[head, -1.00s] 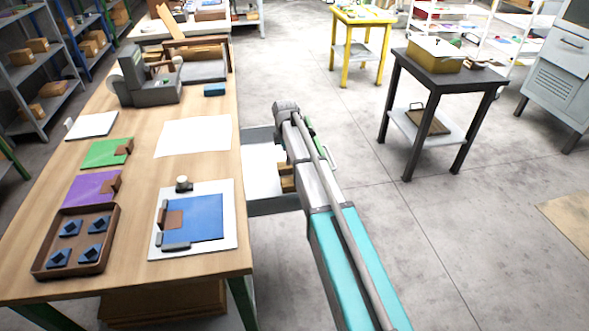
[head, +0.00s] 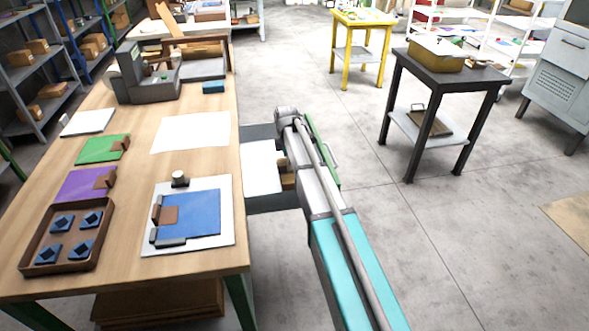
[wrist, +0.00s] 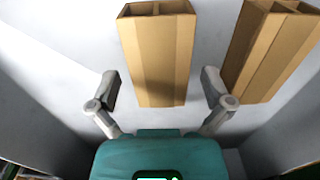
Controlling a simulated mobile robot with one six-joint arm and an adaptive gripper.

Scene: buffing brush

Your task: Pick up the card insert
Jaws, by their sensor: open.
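In the wrist view, a tan card insert (wrist: 158,58), shaped like a divided box, lies or stands between the fingers of my gripper (wrist: 161,86). The fingers are open, one on each side, with gaps between them and the card. A second card insert (wrist: 274,50) is to the right, beyond the right finger. Both are in an open grey drawer (head: 275,203) at the table's right side. In the head view my arm hides most of the inserts; a bit of tan card (head: 288,181) shows beside it. My fingertips are hidden there.
Grey walls of the drawer (wrist: 35,100) rise on both sides of my gripper. The wooden table (head: 125,165) holds a brown tray (head: 30,262), coloured sheets and a grey machine (head: 150,92). A dark side table (head: 395,75) stands right; the floor between is clear.

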